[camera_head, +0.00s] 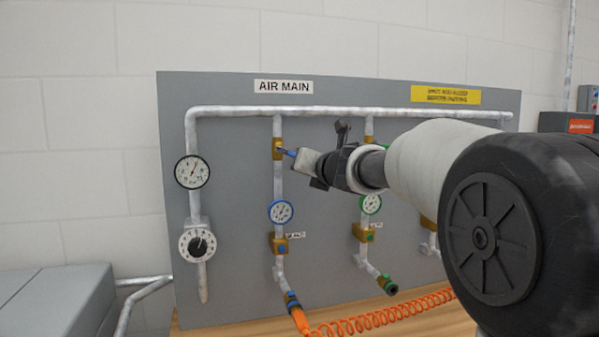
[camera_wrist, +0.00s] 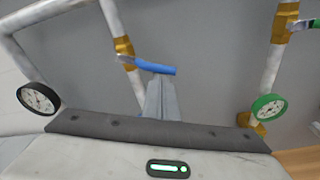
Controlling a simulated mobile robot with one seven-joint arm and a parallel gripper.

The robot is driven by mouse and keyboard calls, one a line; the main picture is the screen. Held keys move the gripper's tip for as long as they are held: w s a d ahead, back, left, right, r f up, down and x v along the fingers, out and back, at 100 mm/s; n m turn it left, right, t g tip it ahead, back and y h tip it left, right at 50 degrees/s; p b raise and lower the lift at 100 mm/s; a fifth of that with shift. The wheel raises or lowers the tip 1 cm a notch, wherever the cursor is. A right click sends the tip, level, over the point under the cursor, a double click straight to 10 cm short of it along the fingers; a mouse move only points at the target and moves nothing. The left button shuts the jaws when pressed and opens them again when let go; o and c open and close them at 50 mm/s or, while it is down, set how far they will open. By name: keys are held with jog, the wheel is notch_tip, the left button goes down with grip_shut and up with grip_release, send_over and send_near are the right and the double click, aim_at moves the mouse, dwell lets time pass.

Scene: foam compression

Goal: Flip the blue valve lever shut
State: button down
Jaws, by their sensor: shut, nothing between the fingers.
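The blue valve lever (camera_wrist: 155,67) sticks out sideways from a brass valve (camera_wrist: 124,48) on a white vertical pipe, across the pipe's line. In the head view the lever (camera_head: 288,153) shows as a small blue piece beside its brass valve (camera_head: 278,149), partly hidden by my gripper. My gripper (camera_head: 298,155) is shut and empty, with its fingertips at the lever. In the wrist view my closed fingers (camera_wrist: 161,92) end right at the lever's underside; I cannot tell whether they touch it.
A green-handled valve (camera_wrist: 302,25) is on the pipe to the right. Gauges, including a blue-rimmed one (camera_head: 281,211) and a green-rimmed one (camera_head: 370,203), stand out from the grey panel (camera_head: 235,110). A coiled orange hose (camera_head: 345,326) lies below.

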jog(key=s+d+f+n+b, duration=0.1)
jog(key=s+b, duration=0.3)
jog(key=s, duration=0.4)
jog(key=shift+s+d+f, duration=0.35)
jog(key=shift+s+d, duration=0.05)
jog(key=shift+d, duration=0.3)
